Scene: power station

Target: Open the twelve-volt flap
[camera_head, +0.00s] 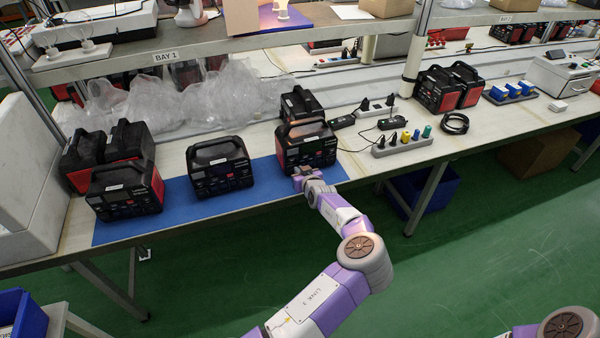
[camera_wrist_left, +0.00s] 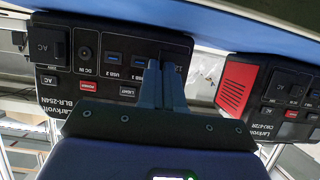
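The power station (camera_head: 305,145) in front of my left gripper (camera_head: 307,174) is black with red sides and stands at the right end of the blue mat. In the left wrist view its front panel (camera_wrist_left: 85,65) appears upside down, marked BLR-254N, with an AC flap (camera_wrist_left: 53,46), DC IN, two USB ports and red POWER button. My left gripper's fingers (camera_wrist_left: 163,68) are together, pointing at the panel beside USB 1. They partly hide a dark port or flap (camera_wrist_left: 178,58) there; I cannot tell whether it is the twelve-volt flap, its state, or if they touch. My right gripper is out of view.
Another power station (camera_head: 220,166) stands to the left on the blue mat (camera_head: 180,203), with more (camera_head: 125,190) further left. A socket strip (camera_head: 403,146) with coloured plugs lies to the right. A shelf (camera_head: 240,40) runs above the bench. Plastic wrap (camera_head: 160,100) lies behind.

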